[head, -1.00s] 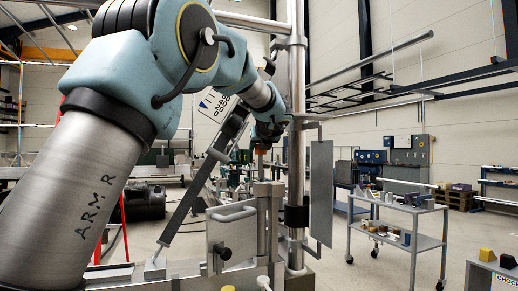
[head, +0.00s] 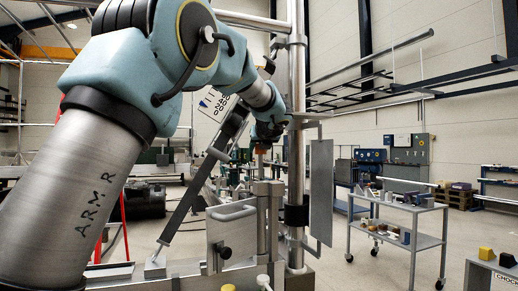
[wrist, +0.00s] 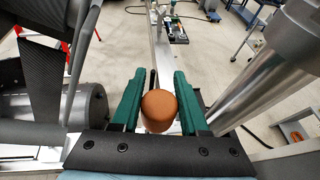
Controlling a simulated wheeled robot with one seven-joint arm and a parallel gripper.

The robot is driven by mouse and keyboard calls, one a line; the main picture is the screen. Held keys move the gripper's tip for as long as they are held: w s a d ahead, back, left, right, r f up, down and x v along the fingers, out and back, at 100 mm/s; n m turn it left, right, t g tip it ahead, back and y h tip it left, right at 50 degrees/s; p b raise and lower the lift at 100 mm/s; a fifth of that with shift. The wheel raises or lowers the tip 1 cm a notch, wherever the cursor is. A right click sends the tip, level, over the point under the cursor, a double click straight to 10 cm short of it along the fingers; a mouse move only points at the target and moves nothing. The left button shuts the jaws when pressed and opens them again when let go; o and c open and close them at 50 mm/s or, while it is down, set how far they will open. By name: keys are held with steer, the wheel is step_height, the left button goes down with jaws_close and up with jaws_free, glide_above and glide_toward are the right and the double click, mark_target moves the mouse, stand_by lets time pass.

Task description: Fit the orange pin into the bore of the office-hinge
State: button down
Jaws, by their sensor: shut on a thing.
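The orange pin (wrist: 159,110) stands between the two green fingers of my gripper (wrist: 157,102) in the wrist view, its round top facing the camera. The fingers are shut on it from both sides. In the head view my gripper (head: 263,147) is small and far down the arm, with a bit of orange (head: 262,151) at its tip. It is just above grey upright metal blocks (head: 268,190) beside a steel post. The lower end of the pin is hidden. I cannot make out the office-hinge or its bore for sure in either view.
A thick steel post (head: 297,90) stands close to the right of my gripper, with a hanging grey plate (head: 320,190) beside it. A slanted dark bar (head: 190,205) is on the left. A grey trolley (head: 410,208) with small parts stands farther right, with open floor around it.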

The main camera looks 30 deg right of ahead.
step_height(320, 180, down, 8)
steer(key=b, duration=0.6)
steer(key=shift+f+b, duration=0.25)
steer(key=shift+b, duration=0.05)
stand_by(2.2)
steer(key=shift+c, duration=1.7)
jaws_free()
steer(key=b+v, duration=0.3)
steer(key=v, duration=0.7)
steer(key=shift+s+r, duration=0.15)
steer(key=shift+s, duration=0.2)
steer(key=shift+a, duration=0.1)
steer(key=shift+s, duration=0.1)
